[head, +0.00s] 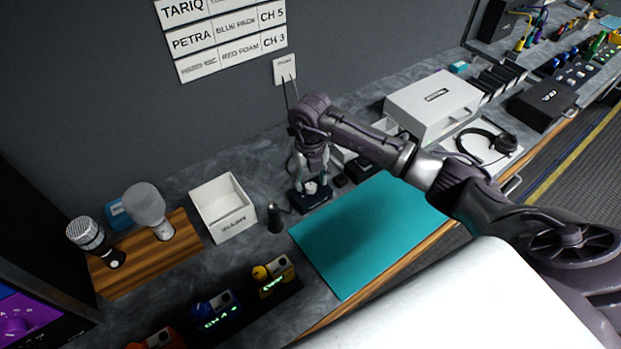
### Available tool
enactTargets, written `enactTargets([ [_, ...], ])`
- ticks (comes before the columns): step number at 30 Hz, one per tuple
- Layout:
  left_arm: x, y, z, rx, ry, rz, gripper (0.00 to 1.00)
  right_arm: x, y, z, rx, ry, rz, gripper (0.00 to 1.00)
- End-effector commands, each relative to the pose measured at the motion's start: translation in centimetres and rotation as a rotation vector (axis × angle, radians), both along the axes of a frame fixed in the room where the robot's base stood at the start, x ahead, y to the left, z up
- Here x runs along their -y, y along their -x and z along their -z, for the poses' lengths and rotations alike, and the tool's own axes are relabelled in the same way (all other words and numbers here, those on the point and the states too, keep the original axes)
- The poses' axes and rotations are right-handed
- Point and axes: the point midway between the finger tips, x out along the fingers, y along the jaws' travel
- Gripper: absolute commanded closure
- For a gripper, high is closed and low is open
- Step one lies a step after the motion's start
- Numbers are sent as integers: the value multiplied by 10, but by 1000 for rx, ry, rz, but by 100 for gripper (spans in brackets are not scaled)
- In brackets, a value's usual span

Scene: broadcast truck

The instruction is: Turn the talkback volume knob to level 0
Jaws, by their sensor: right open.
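A small black box (311,203) stands on the counter behind the teal mat. A pale round knob (311,187) shows on top of it; this looks like the talkback volume knob. Its level marks are too small to read. My right gripper (311,183) points down at the knob from above, with its fingers open on either side of it. I cannot tell whether the fingers touch the knob. The right arm comes in from the right side, across the teal mat. My left gripper is not in view.
The teal mat (365,230) is bare. A white bin (222,208), a wooden stand (140,257) with microphones, and a row of coloured transmitter packs (215,308) are to the left. A white case (432,105) and a headset (486,145) are to the right. The wall stands close behind.

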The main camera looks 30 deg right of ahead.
Motion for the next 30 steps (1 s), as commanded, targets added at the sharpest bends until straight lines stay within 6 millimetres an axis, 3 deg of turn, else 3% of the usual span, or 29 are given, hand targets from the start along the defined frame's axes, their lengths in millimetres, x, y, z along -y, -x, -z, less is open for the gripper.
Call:
enactTargets([
  [6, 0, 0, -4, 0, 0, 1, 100, 0, 0, 15, 0, 0, -2, 46],
  [14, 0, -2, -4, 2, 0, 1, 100, 0, 0, 16, 1, -1, -1, 46],
  [24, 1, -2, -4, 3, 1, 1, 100, 0, 0, 16, 1, -1, -1, 100],
  [30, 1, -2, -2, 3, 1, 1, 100, 0, 0, 16, 1, -1, -9, 100],
])
